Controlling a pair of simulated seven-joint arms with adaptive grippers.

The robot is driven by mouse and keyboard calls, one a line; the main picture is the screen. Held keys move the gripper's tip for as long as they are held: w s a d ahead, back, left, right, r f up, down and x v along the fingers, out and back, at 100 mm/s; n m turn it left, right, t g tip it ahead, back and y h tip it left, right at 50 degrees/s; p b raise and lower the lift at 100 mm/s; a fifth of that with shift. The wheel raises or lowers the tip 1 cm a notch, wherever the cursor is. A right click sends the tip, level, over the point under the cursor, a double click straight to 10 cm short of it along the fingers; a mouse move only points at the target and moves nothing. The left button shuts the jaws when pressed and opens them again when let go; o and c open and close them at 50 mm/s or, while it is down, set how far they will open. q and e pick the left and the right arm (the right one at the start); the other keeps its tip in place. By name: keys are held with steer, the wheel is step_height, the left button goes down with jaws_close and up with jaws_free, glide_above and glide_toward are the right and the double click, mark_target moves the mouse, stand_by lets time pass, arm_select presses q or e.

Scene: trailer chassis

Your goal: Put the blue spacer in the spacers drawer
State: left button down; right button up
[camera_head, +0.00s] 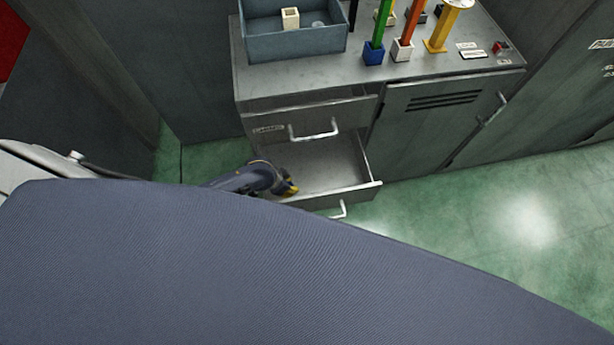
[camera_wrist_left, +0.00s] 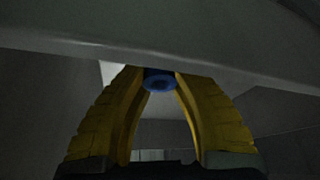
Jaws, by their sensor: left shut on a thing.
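The blue spacer (camera_wrist_left: 158,80) shows in the left wrist view as a small blue ring between the tips of two yellow fingers. My left gripper (camera_head: 290,187) is shut on it; in the left wrist view the fingertips (camera_wrist_left: 159,75) meet at the spacer. In the head view the gripper is at the left side of an open lower drawer (camera_head: 362,184). The spacer cannot be made out there. The drawer's visible floor looks empty. The upper drawer (camera_head: 312,122) has a label too small to read. My right gripper is not in view.
A blue-grey bin (camera_head: 295,45) holding a cream block (camera_head: 290,18) stands on the cabinet top. Coloured posts on blocks stand beside it. A cabinet door (camera_head: 435,115) is right of the drawers. A grey surface (camera_wrist_left: 200,45) crosses close above the fingers in the wrist view.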

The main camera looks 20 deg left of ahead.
mark_target(309, 179)
arm_select(q)
steer(key=w+d, duration=0.1)
steer(key=w, duration=0.1)
steer(key=w+d, duration=0.3)
steer(key=w, duration=0.1)
steer(key=shift+w+d+f, duration=0.15)
steer(key=shift+w+d, duration=0.15)
steer(key=shift+d, duration=0.1)
steer(key=shift+f, duration=0.6)
steer(key=shift+f, duration=0.1)
steer(key=c, duration=1.2)
jaws_free()
steer(key=shift+s, duration=0.1)
steer(key=shift+o, duration=0.2)
steer(key=v, duration=1.2)
